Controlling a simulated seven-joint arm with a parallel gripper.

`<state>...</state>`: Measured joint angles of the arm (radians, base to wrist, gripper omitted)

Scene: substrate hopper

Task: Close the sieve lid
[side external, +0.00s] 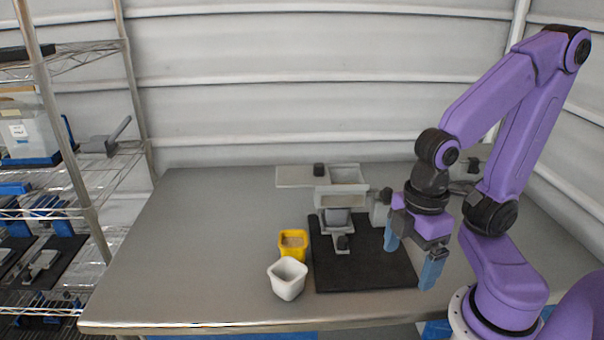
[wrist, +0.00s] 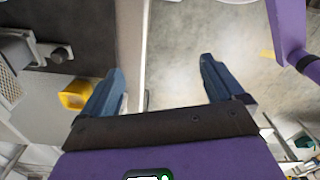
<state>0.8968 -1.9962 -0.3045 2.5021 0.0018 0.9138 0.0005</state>
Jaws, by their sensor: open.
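The grey hopper (side external: 349,190) stands on a black mat (side external: 365,268) on the table. A flat grey plate with a black knob, which looks like the sieve lid (side external: 293,177), sticks out to the left of the hopper's top; the top looks uncovered. My gripper (side external: 411,260) is open and empty, to the right of the hopper and apart from it, fingers pointing down. In the wrist view my gripper (wrist: 162,72) has nothing between its fingers. Part of the hopper (wrist: 12,70), with a mesh face and a dark knob, shows at the left edge there.
A yellow cup (side external: 293,244) with tan contents and an empty white cup (side external: 287,279) stand left of the mat. The yellow cup also shows in the wrist view (wrist: 75,95). Wire shelves (side external: 85,200) stand at the far left. The table's left side (side external: 200,240) is clear.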

